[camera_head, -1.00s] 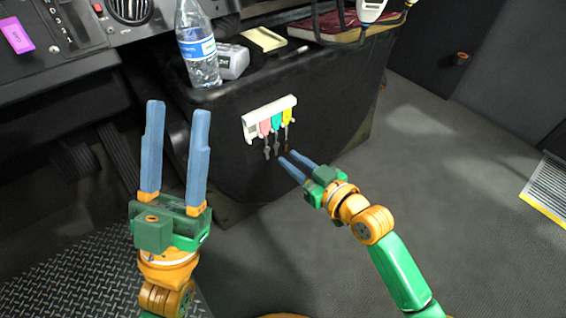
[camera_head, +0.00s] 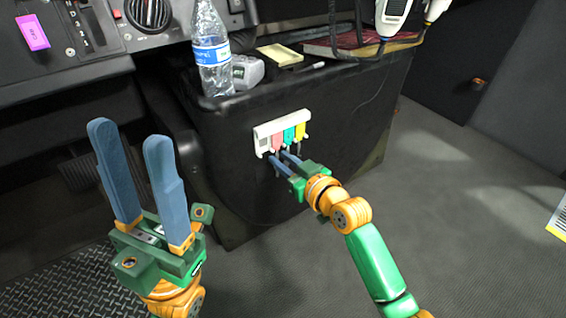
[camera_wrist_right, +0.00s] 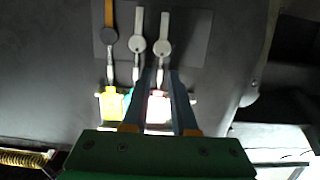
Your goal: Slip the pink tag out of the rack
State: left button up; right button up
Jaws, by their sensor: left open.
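The pink tag (camera_head: 277,142) hangs from the white rack (camera_head: 282,122) on the dark console side, left of a teal tag (camera_head: 289,135) and a yellow tag (camera_head: 300,130). My right gripper (camera_head: 278,155) is at the tags' lower part. In the right wrist view the pink tag (camera_wrist_right: 159,105) shows between its two fingers (camera_wrist_right: 160,73), which are apart; I cannot tell whether they touch it. A grey key (camera_wrist_right: 163,45) hangs from this tag, past the fingertips. My left gripper (camera_head: 129,135) is open and empty, far left of the rack.
A water bottle (camera_head: 212,55), a grey device (camera_head: 247,72) and a yellow notepad (camera_head: 279,54) stand on the console top above the rack. The dashboard (camera_head: 60,75) is at the left.

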grip_shut()
jog(key=shift+r, duration=0.1)
jog(key=shift+p, duration=0.4)
jog(key=shift+f+p+v, duration=0.1)
jog(key=shift+p+v, duration=0.35)
jog(key=shift+v, duration=0.15)
jog(key=shift+f+p+v, duration=0.15)
jog(key=shift+p+v, duration=0.25)
jog(key=shift+v, duration=0.2)
